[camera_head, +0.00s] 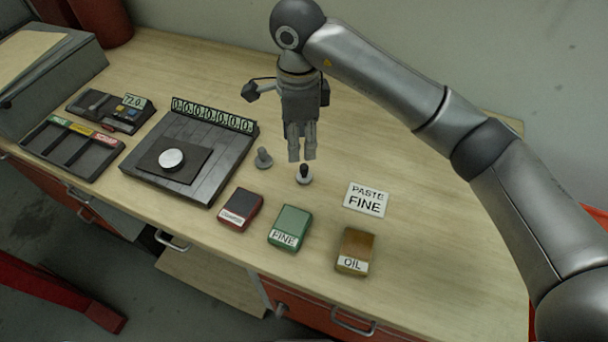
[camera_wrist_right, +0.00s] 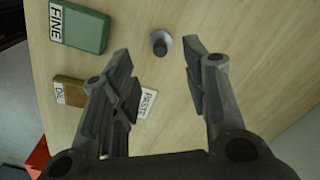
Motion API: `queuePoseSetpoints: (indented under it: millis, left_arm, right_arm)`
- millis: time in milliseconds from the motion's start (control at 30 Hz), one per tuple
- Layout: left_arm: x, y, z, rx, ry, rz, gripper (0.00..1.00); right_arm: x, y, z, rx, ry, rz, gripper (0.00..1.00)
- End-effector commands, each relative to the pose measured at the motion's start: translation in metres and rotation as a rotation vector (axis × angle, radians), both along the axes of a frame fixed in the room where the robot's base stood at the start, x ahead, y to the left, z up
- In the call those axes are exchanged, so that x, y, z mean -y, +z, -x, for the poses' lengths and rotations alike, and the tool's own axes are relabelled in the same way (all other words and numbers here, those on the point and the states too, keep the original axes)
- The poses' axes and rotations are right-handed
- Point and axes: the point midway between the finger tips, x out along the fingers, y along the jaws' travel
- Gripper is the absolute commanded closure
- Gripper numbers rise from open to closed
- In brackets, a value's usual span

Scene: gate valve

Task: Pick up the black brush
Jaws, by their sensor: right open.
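The black brush (camera_head: 304,176) is a small upright piece with a dark top and a pale base, standing on the workbench. My right gripper (camera_head: 301,157) is pointed down just above and behind it, open and empty. In the right wrist view, the brush (camera_wrist_right: 160,43) stands beyond the gap between the open fingertips of my right gripper (camera_wrist_right: 157,52), apart from both. A similar grey piece (camera_head: 263,158) stands to the left of the brush in the head view. My left gripper is not in view.
In front lie a dark red box (camera_head: 240,207), a green FINE box (camera_head: 290,228) and a brown OIL box (camera_head: 355,250). A PASTE FINE card (camera_head: 366,199) lies to the right. A dark plate (camera_head: 210,150) with a disc, a grey sorting tray (camera_head: 72,148) and a readout unit (camera_head: 110,110) stand left.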

Motion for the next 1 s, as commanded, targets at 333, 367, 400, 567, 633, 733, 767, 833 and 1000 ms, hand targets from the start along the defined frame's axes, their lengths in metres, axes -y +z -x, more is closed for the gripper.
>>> queuePoseSetpoints:
  millis: [333,367,400,567,633,733,767,833,1000]
  left_arm:
    - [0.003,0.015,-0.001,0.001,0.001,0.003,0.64]
    - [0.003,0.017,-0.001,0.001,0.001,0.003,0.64]
    - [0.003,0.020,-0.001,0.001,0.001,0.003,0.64]
    - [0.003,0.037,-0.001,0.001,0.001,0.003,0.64]
    - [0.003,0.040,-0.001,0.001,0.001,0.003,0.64]
    - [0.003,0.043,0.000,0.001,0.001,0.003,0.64]
    - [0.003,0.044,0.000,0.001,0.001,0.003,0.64]
    - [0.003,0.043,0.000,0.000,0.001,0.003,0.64]
    - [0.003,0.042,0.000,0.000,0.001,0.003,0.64]
  right_arm:
    - [0.002,-0.037,0.001,-0.002,0.000,0.001,0.57]
    - [0.002,-0.039,0.001,-0.003,-0.001,0.002,0.57]
    - [0.003,-0.042,0.001,-0.005,-0.002,0.002,0.57]
    - [0.009,-0.061,0.001,-0.007,-0.002,0.002,0.57]
    - [0.009,-0.072,0.001,-0.006,-0.001,0.001,0.57]
    - [0.009,-0.083,0.000,-0.003,0.000,0.002,0.57]
    - [0.009,-0.085,0.000,-0.002,0.000,0.001,0.57]
    - [0.009,-0.088,0.000,-0.001,0.001,0.001,0.57]
    - [0.009,-0.089,0.000,0.000,0.001,0.001,0.57]
